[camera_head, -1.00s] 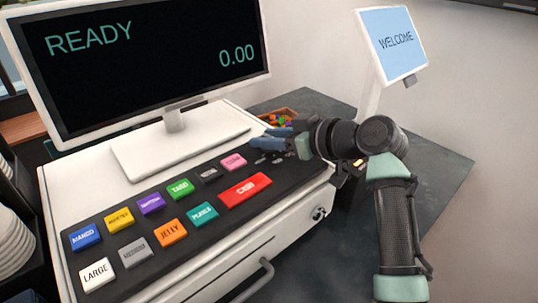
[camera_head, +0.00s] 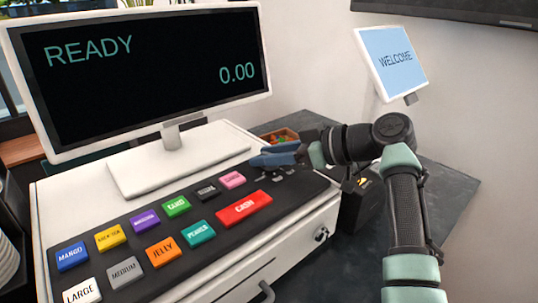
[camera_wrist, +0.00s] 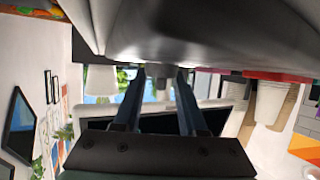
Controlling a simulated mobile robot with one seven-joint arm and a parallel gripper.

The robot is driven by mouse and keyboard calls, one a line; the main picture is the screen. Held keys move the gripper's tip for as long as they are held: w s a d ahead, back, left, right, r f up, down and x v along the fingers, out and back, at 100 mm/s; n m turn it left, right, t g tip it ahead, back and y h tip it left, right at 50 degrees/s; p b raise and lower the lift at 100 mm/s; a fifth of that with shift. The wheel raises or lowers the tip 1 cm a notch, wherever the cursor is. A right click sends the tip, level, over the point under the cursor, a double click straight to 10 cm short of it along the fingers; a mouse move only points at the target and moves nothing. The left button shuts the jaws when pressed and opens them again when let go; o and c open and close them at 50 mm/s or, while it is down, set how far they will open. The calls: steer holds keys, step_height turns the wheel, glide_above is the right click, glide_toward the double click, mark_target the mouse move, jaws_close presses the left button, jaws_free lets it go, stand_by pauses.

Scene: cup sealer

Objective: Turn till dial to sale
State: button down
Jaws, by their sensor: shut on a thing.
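The white till (camera_head: 45,205) stands with its black key panel tilted towards me. My gripper (camera_head: 262,160) reaches in from the right, its blue fingers at the panel's upper right end, past the pink key. In the wrist view my fingers (camera_wrist: 158,88) stand on either side of a small dark grey piece, which I take to be the till dial (camera_wrist: 158,72). In the head view the fingers hide the dial, and small pale marks (camera_head: 278,178) show beside it. I cannot read which setting it points to. The till screen (camera_head: 150,70) reads READY and 0.00.
Coloured keys, including the red CASH key (camera_head: 244,207), lie just below and left of my gripper. A WELCOME display (camera_head: 395,60) stands behind my arm. A tray of coloured pieces (camera_head: 280,136) sits behind the fingers. The dark counter (camera_head: 445,195) is clear at right.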

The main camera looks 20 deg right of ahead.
steer(key=c, duration=0.8)
jaws_free()
steer(key=shift+f, duration=0.1)
steer(key=shift+s+d, duration=0.1)
step_height(320, 180, up, 5)
steer(key=b, duration=0.1)
glide_above(328, 182)
steer(key=shift+d, duration=0.1)
